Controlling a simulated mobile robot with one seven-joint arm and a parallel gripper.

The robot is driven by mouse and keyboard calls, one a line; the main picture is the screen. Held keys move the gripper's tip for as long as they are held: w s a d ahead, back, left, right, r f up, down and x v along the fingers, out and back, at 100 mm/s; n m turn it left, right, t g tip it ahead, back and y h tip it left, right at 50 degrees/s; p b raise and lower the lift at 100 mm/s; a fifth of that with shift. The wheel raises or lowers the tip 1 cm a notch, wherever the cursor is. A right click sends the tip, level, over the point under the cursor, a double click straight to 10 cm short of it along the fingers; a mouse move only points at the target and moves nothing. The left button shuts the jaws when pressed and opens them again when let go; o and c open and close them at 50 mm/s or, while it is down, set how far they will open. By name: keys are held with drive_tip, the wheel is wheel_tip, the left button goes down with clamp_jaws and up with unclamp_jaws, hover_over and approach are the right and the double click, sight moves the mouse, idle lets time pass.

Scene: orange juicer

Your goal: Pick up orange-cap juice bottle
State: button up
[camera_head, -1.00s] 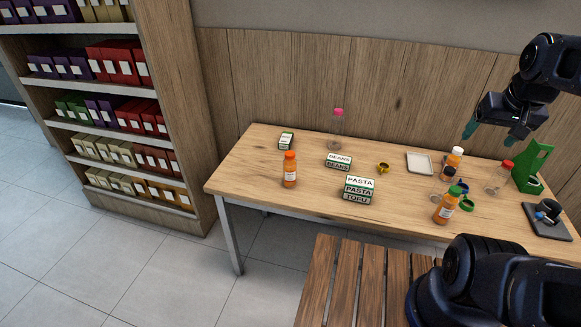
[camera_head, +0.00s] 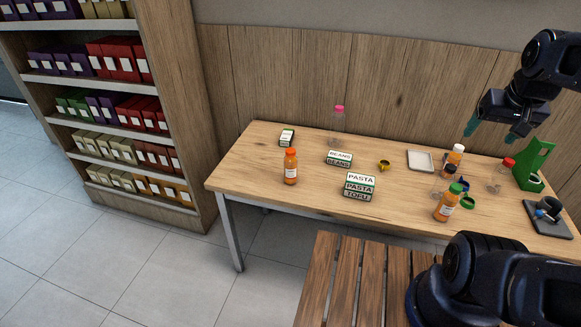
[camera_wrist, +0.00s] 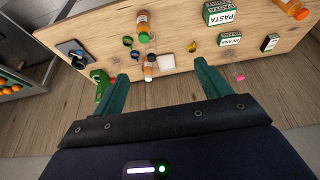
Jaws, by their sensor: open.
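The orange-cap juice bottle (camera_head: 290,167) stands upright on the left part of the wooden table, filled with orange juice and bearing a white label. In the wrist view an orange bottle (camera_wrist: 292,8) at the top right edge, partly cut off, appears to be the same one. My gripper (camera_head: 490,136) is open and empty, above the right part of the table, well to the right of this bottle. In the wrist view its two green fingers (camera_wrist: 158,80) are spread wide with nothing held between them.
A green-cap juice bottle (camera_head: 447,203), a white-cap bottle (camera_head: 456,155) and a green stand (camera_head: 534,165) crowd the right side. A slatted bench (camera_head: 345,280) is in front.

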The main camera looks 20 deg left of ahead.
drive_tip(key=w+a+n+g, duration=0.1)
drive_tip(key=w+a+n, duration=0.5)
drive_tip(key=w+a, duration=0.45)
drive_tip(key=n+g, duration=0.4)
drive_tip(key=n, duration=1.2)
hover_over(291, 150)
drive_tip(key=f, duration=2.2)
drive_tip(key=shift+w+d+f, duration=0.1)
drive_tip(key=shift+w+f, duration=0.05)
drive_tip(key=shift+w, duration=0.1)
drive_tip(key=shift+s+a+f, duration=0.15)
drive_tip(key=shift+a+f, duration=0.1)
drive_tip(key=shift+f, duration=0.25)
wheel_tip(291, 150, down, 10)
drive_tip(key=shift+s+d+f, duration=0.1)
drive_tip(key=shift+s, duration=0.05)
drive_tip(key=c, duration=1.6)
drive_tip(key=shift+c, duration=0.2)
